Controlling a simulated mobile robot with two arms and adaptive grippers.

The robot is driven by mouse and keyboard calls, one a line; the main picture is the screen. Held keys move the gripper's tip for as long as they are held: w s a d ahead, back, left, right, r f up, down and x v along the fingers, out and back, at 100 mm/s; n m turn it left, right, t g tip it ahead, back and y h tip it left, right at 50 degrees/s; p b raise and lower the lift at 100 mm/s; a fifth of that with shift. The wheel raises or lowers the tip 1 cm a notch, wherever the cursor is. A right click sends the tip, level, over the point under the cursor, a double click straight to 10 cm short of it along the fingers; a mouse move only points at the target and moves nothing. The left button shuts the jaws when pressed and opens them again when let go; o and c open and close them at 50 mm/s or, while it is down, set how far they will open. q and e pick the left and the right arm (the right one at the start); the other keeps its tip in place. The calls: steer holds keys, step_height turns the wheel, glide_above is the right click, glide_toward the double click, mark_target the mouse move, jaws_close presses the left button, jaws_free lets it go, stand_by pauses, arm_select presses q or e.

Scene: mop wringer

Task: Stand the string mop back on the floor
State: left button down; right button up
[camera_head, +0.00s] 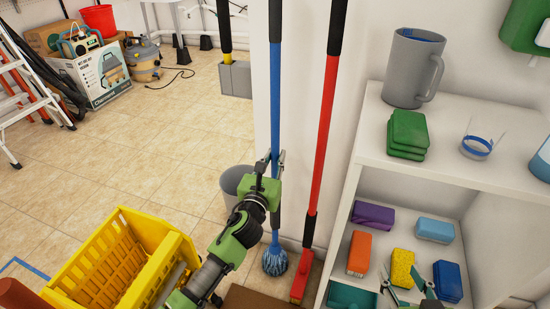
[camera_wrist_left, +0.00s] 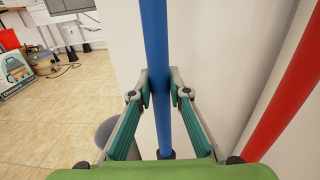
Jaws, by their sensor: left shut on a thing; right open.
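The string mop (camera_head: 276,90) has a long blue handle with a dark grip at the top, and stands nearly upright along the end of a white wall. Its blue string head (camera_head: 275,260) is at the bottom, at or close to the floor; I cannot tell whether it touches. My left gripper (camera_head: 270,162) is shut on the lower half of the handle. In the left wrist view the blue handle (camera_wrist_left: 157,40) passes between the two fingers (camera_wrist_left: 162,88). My right gripper (camera_head: 408,282) is open and empty at the lower right, in front of the shelf.
A red-handled tool (camera_head: 325,120) leans just right of the mop. A grey bucket (camera_head: 233,182) is behind my left gripper. A yellow wringer bucket (camera_head: 121,220) stands at the lower left. A white shelf (camera_head: 450,170) with sponges fills the right. The tiled floor at centre left is clear.

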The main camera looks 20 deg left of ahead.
arm_select(q)
steer(key=c, duration=1.8)
jaws_free()
steer(key=shift+c, duration=0.2)
arm_select(e)
steer(key=shift+f, duration=0.1)
arm_select(q)
steer(key=shift+f, duration=0.15)
steer(key=s, duration=1.2)
steer(key=shift+d+r, duration=0.2)
arm_select(e)
steer(key=shift+s, duration=0.1)
arm_select(q)
steer(key=s, duration=0.8)
steer(key=shift+b, duration=0.35)
arm_select(e)
steer(key=shift+w+a+r+t, duration=0.2)
steer(key=shift+w+r+t, duration=0.25)
steer(key=shift+r, duration=0.35)
steer(key=shift+w+a+r+t, duration=0.2)
steer(key=shift+w+r+t, duration=0.2)
steer(key=shift+r, duration=0.4)
